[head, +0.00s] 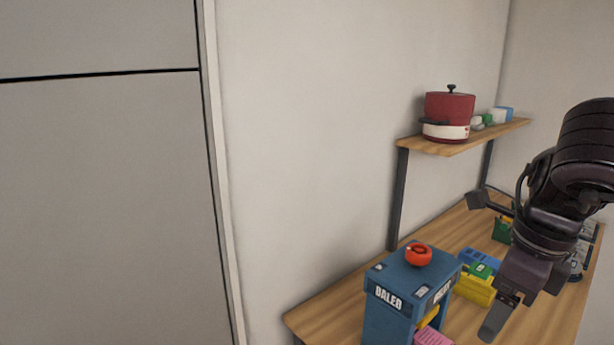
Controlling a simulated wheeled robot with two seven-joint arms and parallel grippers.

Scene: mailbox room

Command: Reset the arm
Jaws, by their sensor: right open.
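My right arm comes in from the right edge, dark and bent downward. Its right gripper (525,298) points down over the right part of the wooden table and is open, with nothing seen between its fingers. It appears in front of the table, just right of a yellow box (475,289); I cannot tell its exact height. My left gripper is not in view.
A grey cabinet (100,200) fills the left.

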